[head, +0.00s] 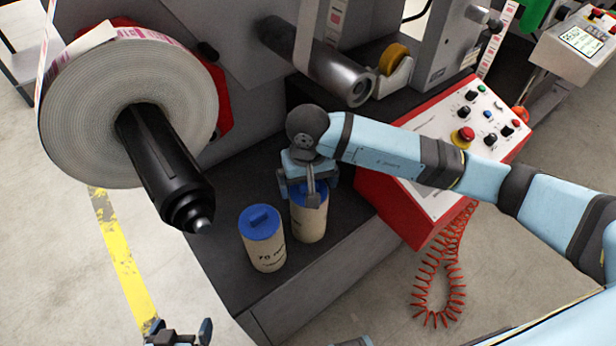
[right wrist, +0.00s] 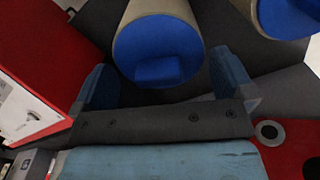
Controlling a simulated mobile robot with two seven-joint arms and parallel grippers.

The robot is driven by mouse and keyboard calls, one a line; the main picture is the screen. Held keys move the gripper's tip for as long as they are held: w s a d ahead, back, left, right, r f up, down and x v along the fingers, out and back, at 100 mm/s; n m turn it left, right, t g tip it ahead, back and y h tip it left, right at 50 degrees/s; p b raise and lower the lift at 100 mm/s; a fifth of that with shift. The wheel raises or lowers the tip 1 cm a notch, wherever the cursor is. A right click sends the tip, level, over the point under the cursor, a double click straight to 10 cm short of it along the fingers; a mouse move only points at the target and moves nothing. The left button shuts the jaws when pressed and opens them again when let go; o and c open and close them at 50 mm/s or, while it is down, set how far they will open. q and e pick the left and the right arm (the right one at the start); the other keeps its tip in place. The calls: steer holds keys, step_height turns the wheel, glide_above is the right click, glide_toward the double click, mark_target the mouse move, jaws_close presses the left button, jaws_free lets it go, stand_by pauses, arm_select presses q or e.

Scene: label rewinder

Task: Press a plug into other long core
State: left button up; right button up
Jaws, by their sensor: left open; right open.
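Two tan cores stand upright side by side on the dark bench. The left core (head: 266,255) has a blue plug (head: 259,222) with a raised tab in its top. The right core (head: 308,228) also has a blue plug (head: 322,199) at its top, partly hidden by my right gripper (head: 308,186). In the right wrist view, a plug (right wrist: 150,38) in a core end lies just beyond the spread fingers of my right gripper (right wrist: 165,80); contact cannot be told. My left gripper (head: 179,334) is open and empty at the bottom edge, away from the cores.
A large label roll (head: 85,110) on a black spindle (head: 160,165) overhangs the bench at left. A metal roller (head: 335,70) and tape dispenser (head: 393,70) are behind. A red-sided control panel (head: 440,190) stands at right, with a coiled red hose (head: 440,285) below.

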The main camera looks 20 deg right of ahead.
steer(key=c, duration=0.7)
steer(key=shift+o, duration=0.2)
steer(key=shift+f, duration=0.1)
stand_by(0.4)
steer(key=o, duration=0.7)
steer(key=shift+c, duration=0.2)
step_height(320, 180, up, 14)
steer(key=shift+b, duration=0.35)
steer(key=shift+s, duration=0.15)
